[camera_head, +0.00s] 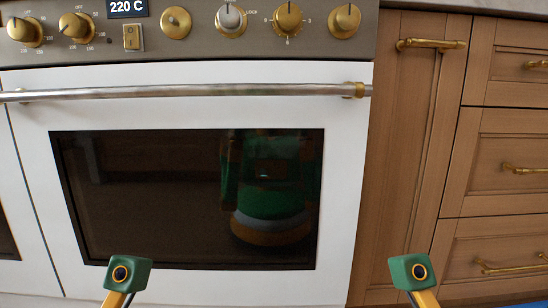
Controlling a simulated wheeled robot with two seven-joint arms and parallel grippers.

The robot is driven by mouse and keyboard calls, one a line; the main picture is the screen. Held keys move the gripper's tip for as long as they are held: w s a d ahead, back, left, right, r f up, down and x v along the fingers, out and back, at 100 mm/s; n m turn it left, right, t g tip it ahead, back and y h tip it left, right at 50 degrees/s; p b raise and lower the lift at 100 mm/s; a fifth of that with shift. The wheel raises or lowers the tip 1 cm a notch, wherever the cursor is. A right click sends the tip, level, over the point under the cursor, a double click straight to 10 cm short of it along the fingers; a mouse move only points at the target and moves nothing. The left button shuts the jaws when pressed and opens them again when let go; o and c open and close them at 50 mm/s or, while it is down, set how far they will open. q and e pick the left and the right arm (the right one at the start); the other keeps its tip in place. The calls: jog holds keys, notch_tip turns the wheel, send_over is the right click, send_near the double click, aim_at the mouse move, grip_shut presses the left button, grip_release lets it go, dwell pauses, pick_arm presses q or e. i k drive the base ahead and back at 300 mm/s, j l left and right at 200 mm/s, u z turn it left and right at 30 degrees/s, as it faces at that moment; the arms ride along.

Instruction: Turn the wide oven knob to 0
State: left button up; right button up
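The oven's control panel (203,41) runs along the top of the view. It carries several round knobs. Two brass dials at the left, the far-left knob (24,31) and the knob beside it (75,26), have "OFF" and temperature marks. A plain brass knob (175,23), a silver knob (230,18) with "LOCK" beside it, a brass knob (288,17) with a number scale and a far-right brass knob (345,20) follow. I cannot tell which one is the wide knob.
A display (127,8) reads 220 C above a brass switch (133,37). The oven handle (190,92) sticks out below the panel, across the shut white door (342,190). Wooden cabinets (405,140) with brass handles stand at the right. Space before the door looks clear.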

aim_at(73, 25)
jog(key=k+j+u, duration=0.5)
jog(key=k+j, duration=0.4)
